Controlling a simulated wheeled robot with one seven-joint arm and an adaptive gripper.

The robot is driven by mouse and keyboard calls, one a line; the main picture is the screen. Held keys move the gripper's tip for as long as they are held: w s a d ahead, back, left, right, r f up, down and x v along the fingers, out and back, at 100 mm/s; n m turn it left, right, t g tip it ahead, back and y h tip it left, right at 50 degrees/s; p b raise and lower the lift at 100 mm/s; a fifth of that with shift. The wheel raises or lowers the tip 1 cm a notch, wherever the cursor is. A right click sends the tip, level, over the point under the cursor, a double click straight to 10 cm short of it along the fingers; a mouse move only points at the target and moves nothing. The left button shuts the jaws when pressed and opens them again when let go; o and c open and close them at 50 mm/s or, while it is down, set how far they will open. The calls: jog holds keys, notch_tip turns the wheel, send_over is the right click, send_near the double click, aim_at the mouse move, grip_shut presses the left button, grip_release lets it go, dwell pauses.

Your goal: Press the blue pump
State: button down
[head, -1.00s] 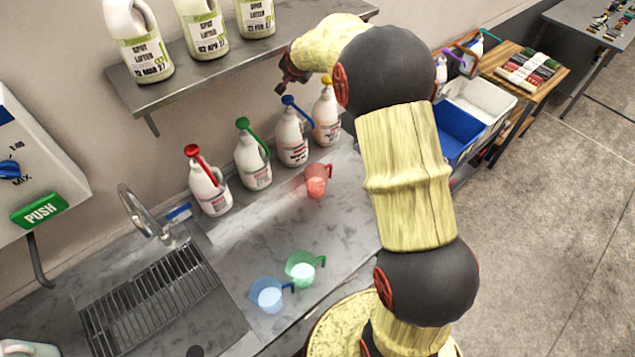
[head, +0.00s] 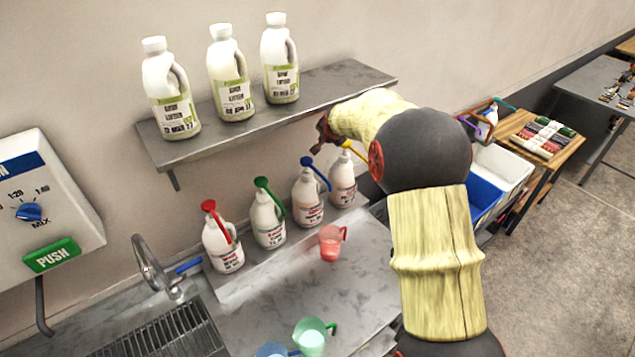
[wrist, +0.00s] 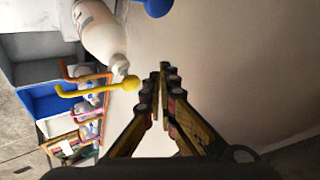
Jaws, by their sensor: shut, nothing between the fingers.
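The blue pump (head: 314,172) tops a white bottle (head: 307,207) on the ledge, third from the left in a row of pump bottles. My gripper (head: 321,138) is shut and empty, just above and slightly right of the blue pump head in the head view, apparently apart from it. In the wrist view my fingertips (wrist: 165,72) are together, and a piece of the blue pump (wrist: 154,5) shows at the top edge, beyond them. The yellow pump (wrist: 125,85) shows just left of the fingers.
A red pump (head: 210,207) and a green pump (head: 264,184) stand to the left. A shelf (head: 190,147) with white jugs hangs above the row, its right end close to my gripper. A red cup (head: 331,244) sits on the counter in front.

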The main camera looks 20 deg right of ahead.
jog(key=s+d+f+n+t+h+b, duration=0.1)
jog(key=s+d+n+h+b, duration=0.15)
jog(key=s+d, duration=0.6)
jog(key=a+r+n+t+y, duration=0.2)
jog(key=a+n+t+y, duration=0.3)
jog(key=a+n+y, duration=0.3)
jog(key=a+n, duration=0.4)
jog(key=shift+s+a, duration=0.1)
